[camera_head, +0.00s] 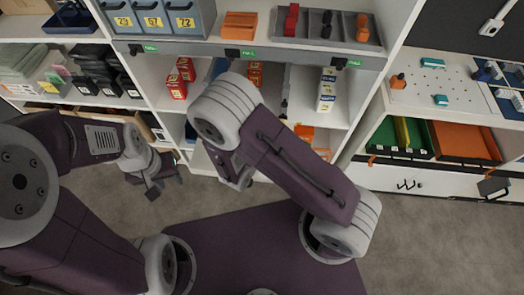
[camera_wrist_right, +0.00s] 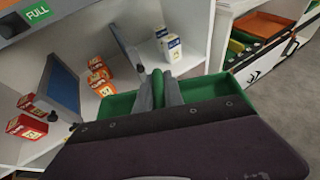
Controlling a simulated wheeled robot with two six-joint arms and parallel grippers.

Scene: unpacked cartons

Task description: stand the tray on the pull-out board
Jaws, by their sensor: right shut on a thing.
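A green tray (camera_wrist_right: 205,92) shows in the right wrist view, tilted in that picture. My right gripper (camera_wrist_right: 160,88) is shut on its near side, with grey fingers around the green wall. The tray is in front of a white shelf bay. In the head view my right arm hides the tray and most of the right gripper. My left gripper (camera_head: 160,187) hangs low at the left in the head view, in front of the shelving; its fingers look apart and empty. A grey board (camera_head: 210,49) with green labels runs under the upper shelf; I cannot tell whether it pulls out.
Red boxes (camera_head: 178,78) and white-blue boxes (camera_head: 326,90) stand in the middle bay. Grey numbered bins (camera_head: 152,17) and a grey holder (camera_head: 322,28) sit above. A side cabinet (camera_head: 432,82) at right holds green and orange trays (camera_head: 462,141). Bare floor (camera_head: 430,240) lies in front.

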